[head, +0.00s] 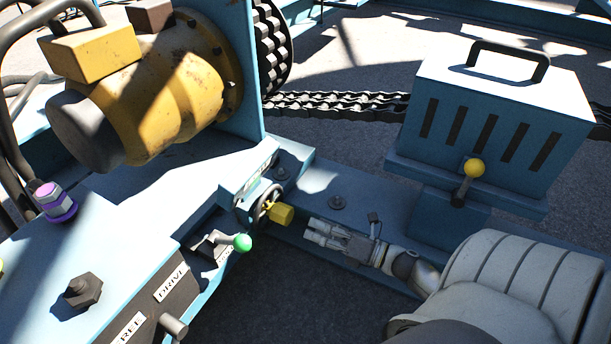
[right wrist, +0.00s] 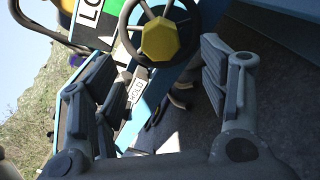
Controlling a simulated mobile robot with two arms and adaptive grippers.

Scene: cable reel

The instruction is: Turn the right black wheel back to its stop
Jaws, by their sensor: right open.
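The black wheel (head: 264,203) has a yellow faceted hub (head: 281,214) and stands on the side of the blue frame in the head view. In the right wrist view the wheel (right wrist: 129,39) shows at the top, with its yellow hub (right wrist: 160,39) facing the camera. My right gripper (head: 311,232) is just right of the wheel in the head view, pointing at it. Its fingers (right wrist: 156,58) are spread to either side of the wheel in the wrist view, with nothing held. I see no contact with the rim. My left gripper is out of view.
A green-tipped lever (head: 242,243) stands just left of and below the wheel. A label (right wrist: 137,92) reading HOLD is beneath the wheel. A vented blue box (head: 480,125) with a yellow-knobbed lever (head: 474,169) stands right. A chain (head: 340,104) runs behind. A yellow motor (head: 170,90) is left.

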